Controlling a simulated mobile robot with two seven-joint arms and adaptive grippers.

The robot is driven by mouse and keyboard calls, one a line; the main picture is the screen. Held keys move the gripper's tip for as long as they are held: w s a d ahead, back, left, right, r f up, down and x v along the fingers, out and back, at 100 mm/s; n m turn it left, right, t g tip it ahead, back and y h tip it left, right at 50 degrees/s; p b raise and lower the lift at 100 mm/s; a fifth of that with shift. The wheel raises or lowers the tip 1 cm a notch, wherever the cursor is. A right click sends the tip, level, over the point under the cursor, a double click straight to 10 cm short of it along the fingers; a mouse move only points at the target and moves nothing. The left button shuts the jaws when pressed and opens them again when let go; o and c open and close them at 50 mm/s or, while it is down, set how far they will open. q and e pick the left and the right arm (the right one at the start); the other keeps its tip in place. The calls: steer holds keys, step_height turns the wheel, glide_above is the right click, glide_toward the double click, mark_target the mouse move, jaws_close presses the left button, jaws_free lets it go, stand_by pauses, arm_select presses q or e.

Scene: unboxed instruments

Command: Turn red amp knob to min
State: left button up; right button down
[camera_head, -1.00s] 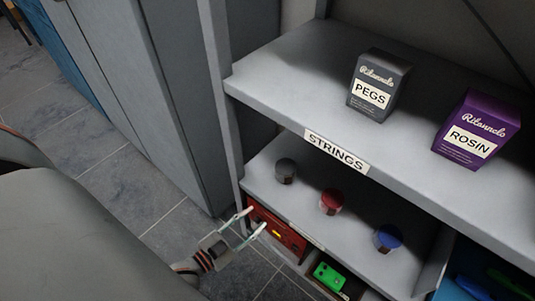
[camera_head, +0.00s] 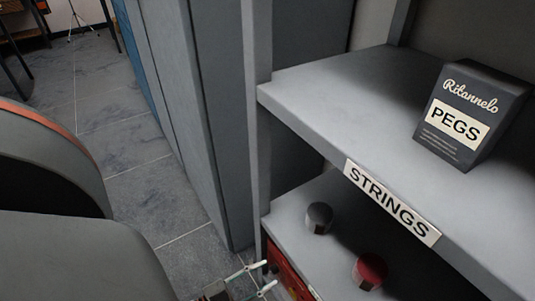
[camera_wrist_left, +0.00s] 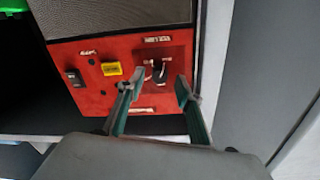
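The red amp (camera_head: 286,277) sits at the lower edge of the head view, under the shelf with the small jars, mostly cut off. In the left wrist view its red front panel (camera_wrist_left: 95,98) shows a dark knob (camera_wrist_left: 158,70) on the right, a yellow display and a black switch. My left gripper (camera_head: 268,274) is by the amp's front. In the left wrist view the gripper (camera_wrist_left: 158,82) has its fingers apart, one on each side of the knob's area; I cannot tell whether they touch it. My right gripper is not in view.
A dark PEGS box (camera_head: 470,116) stands on the upper shelf, labelled STRINGS (camera_head: 391,203). A grey jar (camera_head: 319,218) and a red jar (camera_head: 369,271) stand on the shelf below. A grey cabinet (camera_head: 195,120) is left of the shelves.

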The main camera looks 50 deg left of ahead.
arm_select(q)
steer(key=shift+w+d, duration=0.1)
steer(key=shift+w, duration=0.65)
jaws_close()
